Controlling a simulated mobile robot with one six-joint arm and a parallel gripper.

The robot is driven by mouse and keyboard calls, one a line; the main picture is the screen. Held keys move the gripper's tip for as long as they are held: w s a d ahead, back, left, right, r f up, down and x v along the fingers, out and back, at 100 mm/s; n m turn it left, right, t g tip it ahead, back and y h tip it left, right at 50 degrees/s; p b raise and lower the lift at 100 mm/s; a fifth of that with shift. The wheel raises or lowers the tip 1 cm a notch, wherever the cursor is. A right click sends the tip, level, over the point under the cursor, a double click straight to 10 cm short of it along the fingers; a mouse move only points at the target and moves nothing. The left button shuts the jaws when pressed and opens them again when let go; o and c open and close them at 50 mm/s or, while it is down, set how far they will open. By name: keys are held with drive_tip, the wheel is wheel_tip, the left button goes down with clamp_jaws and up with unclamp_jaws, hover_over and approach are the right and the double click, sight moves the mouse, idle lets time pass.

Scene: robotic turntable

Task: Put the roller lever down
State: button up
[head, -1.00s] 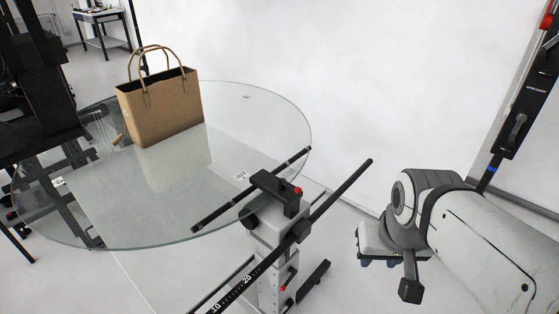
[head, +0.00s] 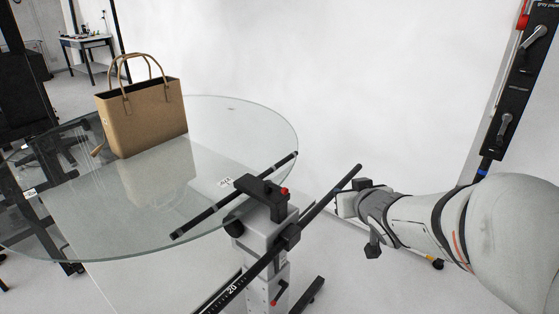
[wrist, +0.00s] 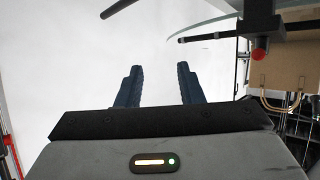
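A black panel (head: 516,85) is mounted on the upright at the right of the head view. It carries two grey levers: an upper lever (head: 533,38) and a lower lever (head: 504,126). I cannot tell which one is the roller lever. My gripper (head: 345,204) is left of and below the panel, well apart from both levers, near the end of a black bar. In the wrist view my gripper (wrist: 157,88) has its two dark blue fingers spread with nothing between them. The levers are not clearly visible there.
A round glass turntable (head: 240,130) carries a tan handbag (head: 145,118). A grey stand (head: 262,240) with black bars (head: 330,195) and a red knob stands between the glass and my arm. White wall and floor beyond my gripper are clear.

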drive_tip(key=w+a+f+n+t+y+b, duration=0.1)
drive_tip(key=w+a+f+n+y+b, duration=0.15)
drive_tip(key=a+y, duration=0.2)
drive_tip(key=n+g+y+b, duration=0.1)
drive_tip(key=n+y+b, duration=0.1)
drive_tip(key=y, duration=0.5)
approach(280, 189)
drive_tip(key=x, duration=1)
drive_tip(key=shift+w+f, duration=0.35)
drive_tip(key=shift+c, duration=0.4)
